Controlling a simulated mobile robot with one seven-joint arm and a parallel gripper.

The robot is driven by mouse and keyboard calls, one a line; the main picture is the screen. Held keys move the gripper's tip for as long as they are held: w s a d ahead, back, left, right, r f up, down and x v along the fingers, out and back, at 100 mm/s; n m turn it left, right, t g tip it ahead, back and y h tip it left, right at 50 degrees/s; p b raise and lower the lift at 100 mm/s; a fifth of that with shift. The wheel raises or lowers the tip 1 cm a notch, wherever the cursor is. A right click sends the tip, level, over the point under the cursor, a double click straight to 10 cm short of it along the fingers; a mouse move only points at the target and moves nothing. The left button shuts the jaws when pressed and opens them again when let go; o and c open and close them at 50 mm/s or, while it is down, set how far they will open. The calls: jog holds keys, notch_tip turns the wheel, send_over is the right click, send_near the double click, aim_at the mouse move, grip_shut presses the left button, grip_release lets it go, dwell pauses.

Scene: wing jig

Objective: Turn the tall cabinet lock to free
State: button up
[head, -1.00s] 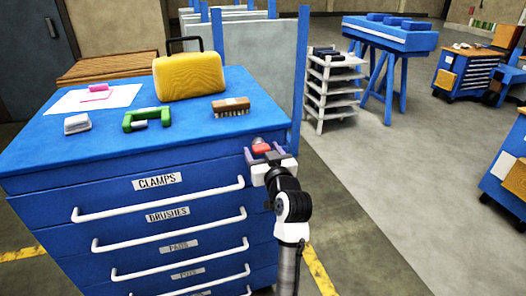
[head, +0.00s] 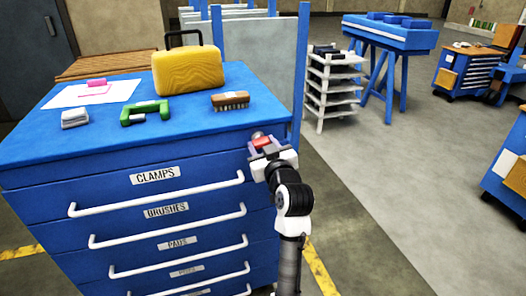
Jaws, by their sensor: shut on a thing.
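The tall blue cabinet (head: 120,200) stands at the left with labelled drawers and white bar handles. Its lock shows as a small round metal part (head: 257,135) with a red piece (head: 263,143) at the top right of the front. My gripper (head: 263,147) is at the lock, its fingers shut on the red piece. The fingers and the white gripper body hide part of the lock. The gripper looks slightly tilted.
On the cabinet top lie a yellow case (head: 188,72), a brush (head: 230,101), a green clamp (head: 146,112), a grey-white block (head: 75,119) and a paper sheet (head: 70,97). A white shelf rack (head: 333,90) stands behind right.

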jog(key=shift+n+b, duration=7.05)
jog(key=shift+n, duration=0.85)
jog(key=o, duration=1)
jog(key=shift+s, duration=0.1)
jog(key=b+v, duration=0.1)
jog(key=v, duration=1.2)
jog(key=shift+s+d, duration=0.1)
jog(key=shift+s, duration=0.2)
